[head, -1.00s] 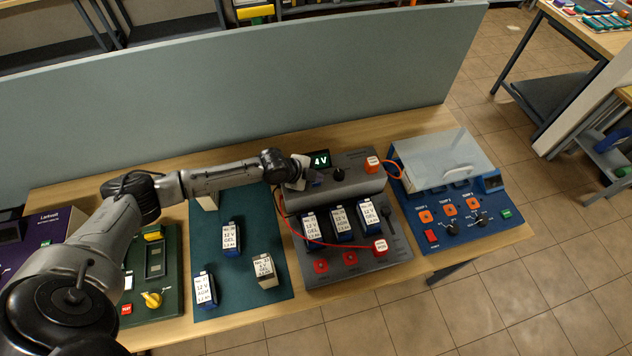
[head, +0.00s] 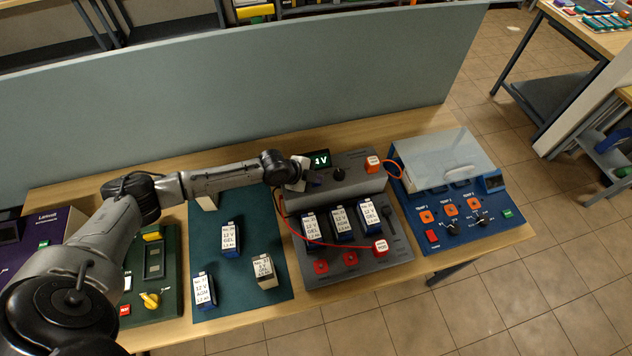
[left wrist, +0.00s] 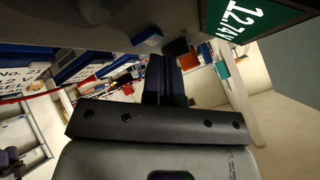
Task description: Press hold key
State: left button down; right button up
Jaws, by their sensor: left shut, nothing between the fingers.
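The grey tester (head: 350,187) stands on the bench with a lit green display, partly hidden by my left wrist in the head view. In the left wrist view the display (left wrist: 240,18) reads 12.74 V. A small blue key (left wrist: 148,41) shows near the display, and I take it for the hold key; I cannot read a label on it. My left gripper (head: 312,180) is shut and empty at the tester's left rear, below the display. In the left wrist view its dark fingers (left wrist: 168,62) reach close to the blue key; I cannot tell whether they touch. My right gripper is not in view.
A black knob (head: 338,174) and an orange-red probe block (head: 372,164) sit on the tester's upper part. Several batteries stand in its front, with a red lead looping past. A blue unit (head: 462,220) with a clear lid is at right. A grey partition (head: 230,95) rises behind.

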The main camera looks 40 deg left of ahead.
aim_at(316, 184)
pick_arm(q)
jog(key=shift+f+b, duration=0.3)
jog(key=shift+f, duration=0.05)
dwell(0.3)
jog(key=shift+r, duration=0.1)
dwell(0.3)
jog(key=shift+r+p, duration=0.65)
jog(key=shift+r, duration=0.05)
notch_tip(316, 184, up, 5)
jog(key=p, duration=0.4)
dwell(0.9)
